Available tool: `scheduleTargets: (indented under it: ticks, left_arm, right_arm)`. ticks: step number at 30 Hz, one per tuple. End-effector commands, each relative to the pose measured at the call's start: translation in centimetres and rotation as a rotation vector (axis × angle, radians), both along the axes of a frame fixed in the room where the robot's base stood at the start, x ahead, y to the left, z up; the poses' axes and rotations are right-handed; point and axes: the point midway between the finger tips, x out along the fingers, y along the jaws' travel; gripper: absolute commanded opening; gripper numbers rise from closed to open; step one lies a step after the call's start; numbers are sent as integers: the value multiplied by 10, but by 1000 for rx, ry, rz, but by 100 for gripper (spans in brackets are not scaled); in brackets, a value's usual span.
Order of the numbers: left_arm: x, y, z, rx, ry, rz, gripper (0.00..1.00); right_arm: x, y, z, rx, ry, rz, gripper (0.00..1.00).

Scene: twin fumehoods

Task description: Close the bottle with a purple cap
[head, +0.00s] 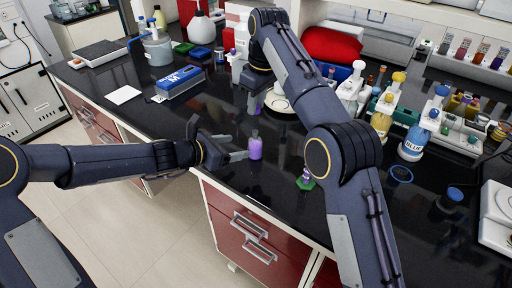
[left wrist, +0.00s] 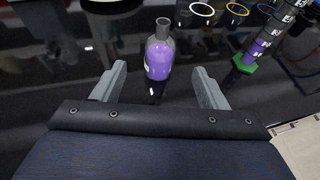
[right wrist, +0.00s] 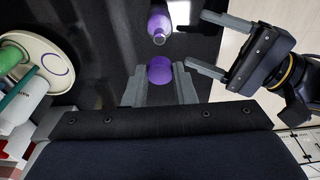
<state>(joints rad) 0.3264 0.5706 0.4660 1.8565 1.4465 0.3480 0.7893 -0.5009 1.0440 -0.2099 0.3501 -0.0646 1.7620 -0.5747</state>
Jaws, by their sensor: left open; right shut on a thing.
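An uncapped clear bottle with purple liquid (head: 255,150) stands upright on the black bench near its front edge. It also shows in the left wrist view (left wrist: 158,58) and, from above, in the right wrist view (right wrist: 158,27). My left gripper (head: 236,147) is open, its fingertips pointing at the bottle's two sides; contact cannot be told. My right gripper (right wrist: 160,78) is shut on a round purple cap (right wrist: 160,69). In the head view my right gripper (head: 256,98) is above the bench, behind the bottle, the cap partly hidden.
A cylinder with purple liquid on a green base (head: 305,183) stands right of the bottle. A blue ring (head: 400,174), a blue-labelled bottle (head: 411,148) and racks lie farther right. A blue box (head: 180,82) is at left. The bench between box and bottle is clear.

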Motion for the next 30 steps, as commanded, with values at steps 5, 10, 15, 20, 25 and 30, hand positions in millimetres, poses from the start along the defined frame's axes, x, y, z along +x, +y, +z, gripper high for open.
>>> scheduleTargets:
  ticks: [5, 10, 15, 20, 25, 30]
  left_arm:
    - [19, -26, -14, -3, 4, -3, 67]
    - [38, -49, -26, -2, 3, -4, 67]
    - [52, -66, -35, -1, 3, -2, 67]
    - [59, -74, -40, 1, 2, -2, 67]
    - [61, -76, -41, 2, 1, 0, 67]
    - [60, -76, -41, 2, 1, 0, 67]
  right_arm:
    - [0, 0, 0, 0, 0, 0, 3]
    - [0, 0, 0, 0, 0, 0, 3]
    - [0, 0, 0, 0, 0, 0, 3]
    - [0, 0, 0, 0, 0, 0, 3]
    - [0, 0, 0, 0, 0, 0, 3]
    - [0, 0, 0, 0, 0, 0, 3]
